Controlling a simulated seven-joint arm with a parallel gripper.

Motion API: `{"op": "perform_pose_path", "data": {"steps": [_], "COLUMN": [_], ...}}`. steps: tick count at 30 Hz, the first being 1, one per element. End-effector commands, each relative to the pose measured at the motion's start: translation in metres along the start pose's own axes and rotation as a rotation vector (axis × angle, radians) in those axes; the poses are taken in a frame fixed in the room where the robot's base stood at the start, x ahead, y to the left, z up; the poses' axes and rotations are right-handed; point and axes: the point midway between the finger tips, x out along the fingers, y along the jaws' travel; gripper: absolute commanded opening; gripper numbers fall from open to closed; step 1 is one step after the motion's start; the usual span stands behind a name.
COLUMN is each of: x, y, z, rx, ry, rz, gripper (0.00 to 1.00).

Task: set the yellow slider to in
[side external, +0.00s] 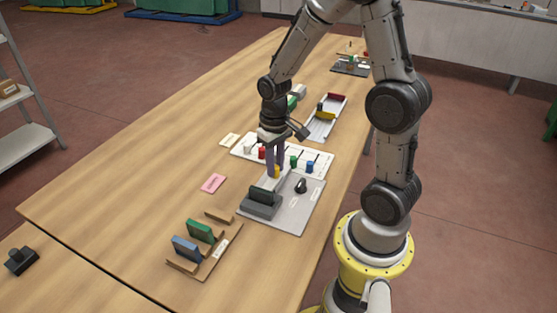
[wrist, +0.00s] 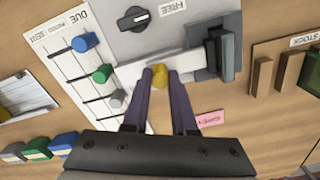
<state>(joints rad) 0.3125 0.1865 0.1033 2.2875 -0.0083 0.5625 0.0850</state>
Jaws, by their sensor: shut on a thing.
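The yellow slider knob (wrist: 159,72) sits on a pale bar (wrist: 190,61) on the grey plate in the wrist view. The bar runs toward a dark grey block (wrist: 226,52) at the right of the plate. In the side view the yellow knob (side external: 277,172) shows low between my fingers. My gripper (wrist: 160,77) is shut on the knob, with a purple finger on either side; it also shows in the side view (side external: 276,174). My fingers hide part of the knob and bar. No in or out marking can be read.
A black rotary knob (wrist: 133,18) marked FREE stands on the same plate. A white board (side external: 320,157) with coloured pegs lies beside it. A wooden rack (side external: 222,255) holds green and blue pieces at the near end. A pink card (side external: 213,183) lies on otherwise open table.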

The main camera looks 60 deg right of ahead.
Motion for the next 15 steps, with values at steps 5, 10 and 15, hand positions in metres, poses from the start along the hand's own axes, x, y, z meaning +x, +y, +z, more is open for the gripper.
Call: {"op": "perform_pose_path", "data": {"steps": [5,10,15], "x": [-0.0010,-0.0008,-0.0004], "y": [-0.0042,-0.0044,-0.0034], "z": [0.0006,0.0010,0.0010], "rx": [0.004,0.002,0.002], "ry": [0.000,-0.001,-0.002], "rz": [-0.007,-0.007,-0.006], "gripper": [0.00,0.45,0.56]}}
